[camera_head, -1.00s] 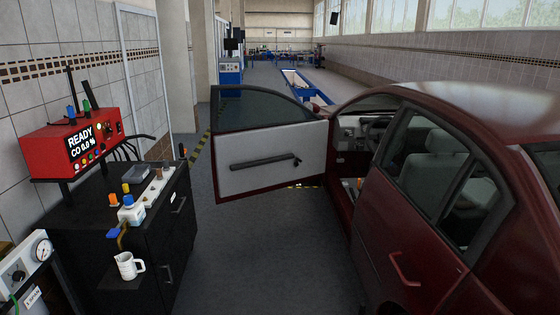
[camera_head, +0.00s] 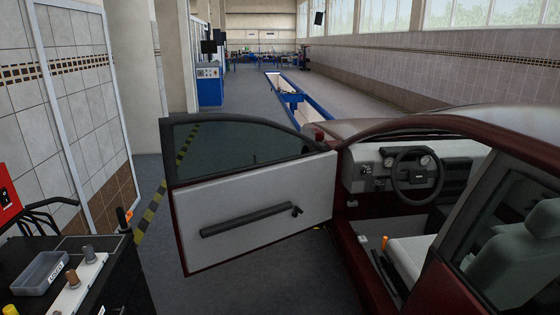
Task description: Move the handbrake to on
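A dark red car (camera_head: 440,285) stands at the right with its front door (camera_head: 255,210) wide open. Through the doorway I see the steering wheel (camera_head: 416,177), the dashboard (camera_head: 366,158) and a pale seat (camera_head: 415,258). A small upright orange piece (camera_head: 385,243) shows at the seat's near side, beside a dark strip. It may be the handbrake, but I cannot tell, nor can I read its position. Neither of my grippers is in view.
A black cabinet (camera_head: 115,275) with a grey tray (camera_head: 42,273) stands at the near left. Grey floor is clear between cabinet and car, but the open door extends across the way ahead. A blue-edged pit (camera_head: 290,100) lies beyond.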

